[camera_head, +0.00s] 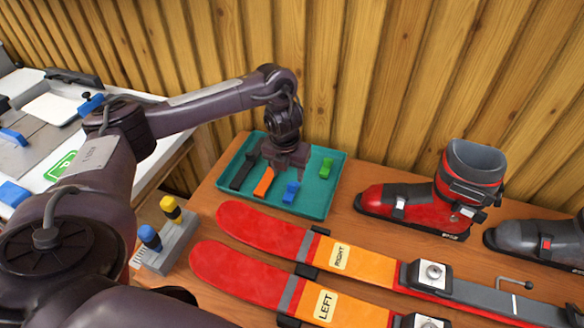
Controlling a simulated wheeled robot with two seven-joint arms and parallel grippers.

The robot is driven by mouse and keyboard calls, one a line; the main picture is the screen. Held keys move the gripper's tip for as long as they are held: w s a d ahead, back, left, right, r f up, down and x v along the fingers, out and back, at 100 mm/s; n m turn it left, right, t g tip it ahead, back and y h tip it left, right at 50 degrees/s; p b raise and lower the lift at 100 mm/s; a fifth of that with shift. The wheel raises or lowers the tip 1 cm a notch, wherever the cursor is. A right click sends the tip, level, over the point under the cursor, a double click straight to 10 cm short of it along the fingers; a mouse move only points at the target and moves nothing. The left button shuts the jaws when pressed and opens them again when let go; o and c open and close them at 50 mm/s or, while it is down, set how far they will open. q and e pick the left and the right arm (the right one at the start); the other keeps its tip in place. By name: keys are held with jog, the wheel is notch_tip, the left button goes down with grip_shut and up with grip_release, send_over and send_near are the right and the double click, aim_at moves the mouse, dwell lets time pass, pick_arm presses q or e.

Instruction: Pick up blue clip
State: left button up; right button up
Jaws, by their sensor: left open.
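The blue clip (291,192) lies in the teal tray (318,203) at the back of the bench, near the tray's front edge. An orange clip (264,182), a black clip (243,172) and a green clip (326,167) lie in the same tray. My left gripper (284,172) points down over the tray, just behind the blue clip in the picture, between the orange and green clips. Its jaws are open and hold nothing that I can see. Whether a finger touches a clip I cannot tell. My right gripper is not in view.
Two red and orange skis (255,226) marked RIGHT and LEFT lie in front of the tray. A red ski boot (412,203) and a grey boot (541,243) are to the right. A grey holder (178,237) with yellow and blue tools stands left. A wooden wall is behind.

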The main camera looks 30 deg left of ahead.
aim_at(291, 185)
pick_arm(q)
jog(key=shift+w+a+f, duration=0.1)
jog(key=shift+w+a, duration=0.05)
jog(key=shift+w, duration=0.1)
notch_tip(291, 185, down, 2)
jog(key=shift+w+b, duration=0.15)
jog(key=shift+b, duration=0.55)
jog(key=shift+f, duration=0.35)
jog(key=f, duration=0.1)
jog(key=f+b, duration=0.1)
jog(key=f, duration=0.1)
jog(key=f+b, duration=0.1)
jog(key=shift+w+f, duration=0.15)
jog(key=shift+w, duration=0.15)
jog(key=shift+f, duration=0.15)
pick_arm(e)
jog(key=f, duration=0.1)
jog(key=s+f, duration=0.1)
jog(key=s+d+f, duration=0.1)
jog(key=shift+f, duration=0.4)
pick_arm(q)
jog(key=shift+c, duration=0.4)
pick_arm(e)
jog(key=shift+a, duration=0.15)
pick_arm(q)
jog(key=c, duration=1)
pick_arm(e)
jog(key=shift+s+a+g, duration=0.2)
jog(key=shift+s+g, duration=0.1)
